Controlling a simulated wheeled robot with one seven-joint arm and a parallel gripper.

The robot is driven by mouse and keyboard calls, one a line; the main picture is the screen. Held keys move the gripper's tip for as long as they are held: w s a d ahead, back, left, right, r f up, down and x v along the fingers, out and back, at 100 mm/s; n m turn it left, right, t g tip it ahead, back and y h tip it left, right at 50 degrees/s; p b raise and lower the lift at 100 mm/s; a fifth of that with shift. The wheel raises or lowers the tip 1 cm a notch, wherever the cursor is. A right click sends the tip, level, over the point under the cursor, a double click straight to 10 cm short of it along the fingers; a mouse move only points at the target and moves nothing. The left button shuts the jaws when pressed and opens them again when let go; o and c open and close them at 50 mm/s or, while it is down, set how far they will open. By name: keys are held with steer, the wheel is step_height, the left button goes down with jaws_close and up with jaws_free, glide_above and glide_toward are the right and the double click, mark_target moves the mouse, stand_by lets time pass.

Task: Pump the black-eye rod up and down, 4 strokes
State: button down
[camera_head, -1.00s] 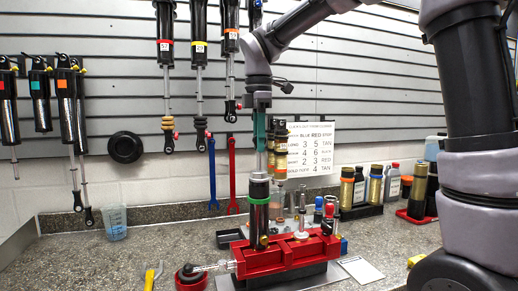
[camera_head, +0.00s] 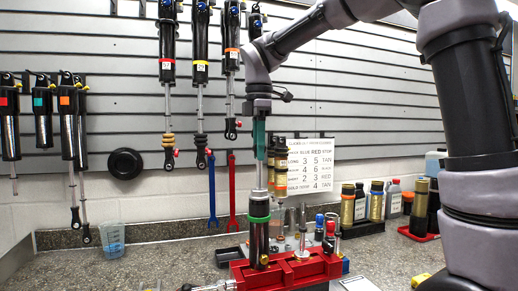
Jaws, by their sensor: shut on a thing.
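A shock with a black body and a green band (camera_head: 259,219) stands upright in the red vise (camera_head: 305,269) on the bench. Its bright rod (camera_head: 262,175) comes straight up out of the body. My gripper (camera_head: 259,150), with teal fingers, points down above the shock and is shut on the top end of the rod. The eye at that end is hidden between the fingers, so its colour does not show. A length of bare rod shows between the fingers and the body.
Shocks (camera_head: 200,45) hang on the slatted wall, beside a blue wrench (camera_head: 212,190) and a red wrench (camera_head: 232,190). Bottles (camera_head: 360,203) stand at back right. The bench at left is mostly clear.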

mark_target(259, 171)
steer(key=shift+f, duration=3)
steer(key=shift+r, duration=0.15)
steer(key=shift+r, duration=3)
steer(key=shift+f, duration=0.1)
steer(key=shift+f, duration=3)
steer(key=c, duration=0.7)
jaws_free()
